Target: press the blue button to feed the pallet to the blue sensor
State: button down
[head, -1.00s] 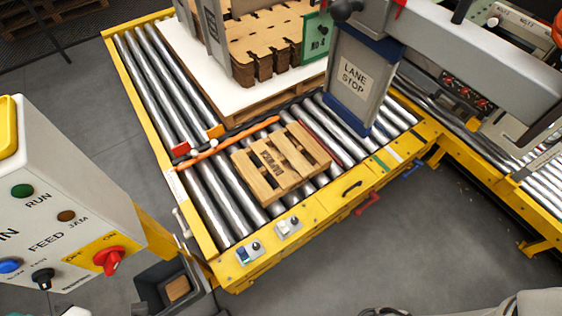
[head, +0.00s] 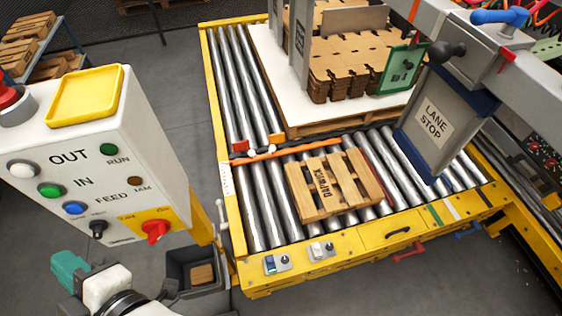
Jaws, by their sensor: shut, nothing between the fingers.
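The blue button (head: 75,208) is on the white control panel (head: 150,130) at left, beside the word FEED and under the green IN button (head: 51,190). My gripper (head: 68,272), teal at its end, is low at the left, below the blue button in the picture and apart from it. It looks shut and empty; its fingertips are hard to make out. The wooden pallet (head: 333,184) lies flat on the rollers, right of the orange bar's near end. A blue bracket (head: 468,230) sits on the lane's front side; I cannot tell whether it is the blue sensor.
The panel also has a white OUT button (head: 23,169), a black knob (head: 97,229) and a red switch (head: 156,230). A grey bin (head: 200,272) stands under it. A red bracket (head: 408,250) is left of the blue one.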

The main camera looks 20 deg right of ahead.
aim_at(75, 209)
jog(key=s+n, duration=0.1)
jog(key=n, duration=0.5)
jog(key=s+n+p, duration=0.1)
jog(key=n, duration=0.5)
jog(key=s+n+p, duration=0.1)
jog(key=s+n, duration=0.1)
jog(key=n, duration=0.4)
jog(key=shift+a+f+n+g, duration=0.15)
jog(key=shift+n+g, duration=0.15)
jog(key=shift+n, duration=0.1)
jog(key=shift+w, duration=0.15)
jog(key=w+p, duration=0.1)
jog(key=w, duration=0.7)
jog(key=shift+w+d+p, duration=0.3)
jog(key=shift+w+p, duration=0.05)
jog(key=shift+p, duration=0.05)
dwell(1.3)
